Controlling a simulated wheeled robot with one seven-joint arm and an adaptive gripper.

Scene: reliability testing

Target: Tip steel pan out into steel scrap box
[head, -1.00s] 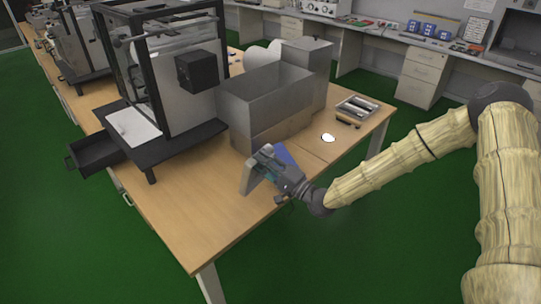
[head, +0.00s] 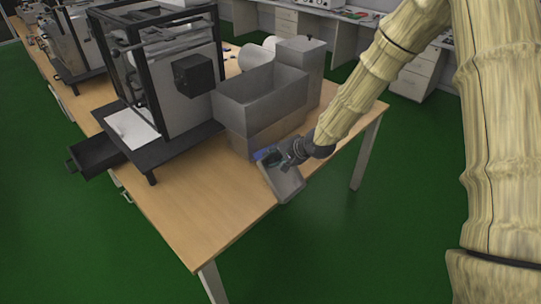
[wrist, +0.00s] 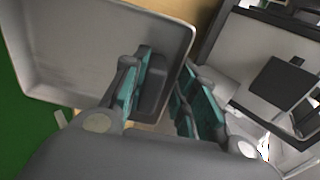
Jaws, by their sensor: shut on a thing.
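The steel pan (head: 286,184) is a shallow grey tray with a raised rim, tilted in the air over the table's front edge in the head view. My gripper (head: 278,160) is shut on the dark grip at its edge. In the wrist view, the teal-padded fingers of my gripper (wrist: 166,82) straddle that grip, and the pan (wrist: 95,48) fills the upper left. No pieces show in the visible part of its inside. A grey open-topped box (head: 262,98), probably the steel scrap box, stands behind my gripper. Its inner floor is hidden.
A black-framed machine (head: 165,80) stands left of the box, with an open dark drawer (head: 95,155) below. A taller grey box (head: 302,62) stands behind right. The wooden table (head: 195,205) is bare at its front left.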

